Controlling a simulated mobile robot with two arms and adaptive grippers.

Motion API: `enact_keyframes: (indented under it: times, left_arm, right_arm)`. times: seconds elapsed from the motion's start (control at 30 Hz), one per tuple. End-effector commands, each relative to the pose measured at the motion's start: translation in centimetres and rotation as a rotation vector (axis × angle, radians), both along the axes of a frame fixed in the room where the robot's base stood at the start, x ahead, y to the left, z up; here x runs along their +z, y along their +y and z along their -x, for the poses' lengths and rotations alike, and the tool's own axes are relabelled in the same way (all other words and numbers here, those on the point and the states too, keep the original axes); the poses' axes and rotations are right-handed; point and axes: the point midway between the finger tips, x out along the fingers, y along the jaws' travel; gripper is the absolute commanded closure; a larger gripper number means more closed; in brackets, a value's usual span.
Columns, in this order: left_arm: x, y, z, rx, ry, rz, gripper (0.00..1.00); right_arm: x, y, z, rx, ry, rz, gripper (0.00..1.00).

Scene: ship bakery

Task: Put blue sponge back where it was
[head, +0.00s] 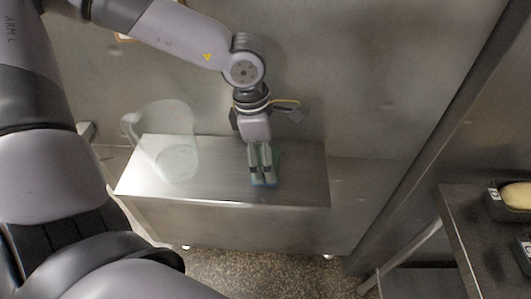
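The fingers hide most of the sponge. I cannot tell whether they grip it or only stand over it, or whether it touches the counter. My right gripper is not in view.
A clear jug (170,145) stands on the left part of the counter, left of my gripper. A steel wall is close behind. At the far right, a dark table (462,215) holds a black tray (497,205) with a pale item. The counter's right end is clear.

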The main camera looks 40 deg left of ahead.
Motion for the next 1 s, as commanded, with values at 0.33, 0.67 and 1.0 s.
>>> enact_keyframes:
  times: [0.33,0.67,1.0]
  left_arm:
    - [-0.35,-0.01,-0.02,0.0,-0.001,0.0,0.44]
    - [-0.23,-0.01,0.0,0.0,0.0,0.0,0.03]
    - [-0.16,0.0,0.0,0.0,0.0,0.0,0.02]
  right_arm:
    - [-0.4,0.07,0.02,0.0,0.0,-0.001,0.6]
    - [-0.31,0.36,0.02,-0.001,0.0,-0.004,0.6]
    - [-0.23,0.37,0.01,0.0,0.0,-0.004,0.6]
